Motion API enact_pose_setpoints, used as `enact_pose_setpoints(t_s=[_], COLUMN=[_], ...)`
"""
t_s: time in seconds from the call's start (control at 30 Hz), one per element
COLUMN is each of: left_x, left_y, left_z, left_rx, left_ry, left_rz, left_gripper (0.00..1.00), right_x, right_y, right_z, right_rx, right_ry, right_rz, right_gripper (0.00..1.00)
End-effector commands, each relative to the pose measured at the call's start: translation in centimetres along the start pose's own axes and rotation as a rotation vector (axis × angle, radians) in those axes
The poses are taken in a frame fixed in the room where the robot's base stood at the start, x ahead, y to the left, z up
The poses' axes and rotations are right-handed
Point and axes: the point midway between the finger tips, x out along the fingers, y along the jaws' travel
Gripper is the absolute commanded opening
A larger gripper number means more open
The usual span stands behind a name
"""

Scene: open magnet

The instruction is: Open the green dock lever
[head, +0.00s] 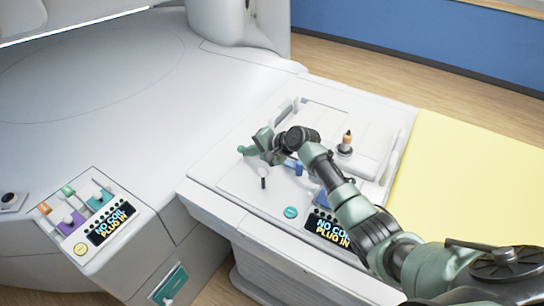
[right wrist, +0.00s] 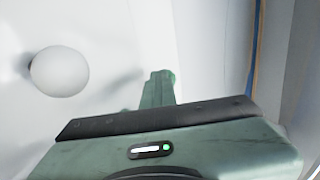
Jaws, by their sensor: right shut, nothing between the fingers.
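The green dock lever (head: 246,150) shows as a small rounded green handle on the pale dock panel in the head view. My right gripper (head: 264,142) is beside its right end, low over the panel; I cannot tell whether they touch. In the right wrist view the shut fingers (right wrist: 158,88) point away from the camera, with a sliver of green (right wrist: 173,78) just at their tip. The rest of that green part is hidden behind the fingers. My left gripper is not in view.
A small knob on a dark stem (head: 263,182) stands just in front of the gripper. A blue part (head: 293,166) is under my wrist. An orange-topped plug (head: 347,141) stands further right. A display (head: 327,227) reads "NO COIL PLUG IN". A yellow surface (head: 470,175) lies right.

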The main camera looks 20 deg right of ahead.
Motion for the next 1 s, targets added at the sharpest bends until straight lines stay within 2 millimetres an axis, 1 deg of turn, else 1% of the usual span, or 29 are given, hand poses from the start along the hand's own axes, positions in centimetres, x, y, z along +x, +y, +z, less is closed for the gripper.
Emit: enact_pose_setpoints(t_s=[0.03, 0.2, 0.4, 0.63, 1.0], left_x=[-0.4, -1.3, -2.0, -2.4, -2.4], left_y=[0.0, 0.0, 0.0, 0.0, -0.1], left_z=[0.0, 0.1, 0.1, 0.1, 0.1], left_rx=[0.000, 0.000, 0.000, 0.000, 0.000], left_ry=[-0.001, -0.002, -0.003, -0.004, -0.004], left_rz=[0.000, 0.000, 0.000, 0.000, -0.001], left_gripper=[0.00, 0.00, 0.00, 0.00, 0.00], right_x=[0.4, 0.9, 1.3, 1.4, 1.3], right_y=[-0.3, -0.7, -0.9, -0.9, -0.8], right_z=[0.6, 0.5, 0.3, -0.2, -0.6], right_rx=[0.002, 0.003, 0.055, 0.080, 0.083], right_ry=[-0.014, -0.017, 0.052, 0.092, 0.102], right_rz=[0.001, 0.001, 0.001, 0.000, 0.001], right_gripper=[0.00, 0.00, 0.00, 0.00, 0.00])
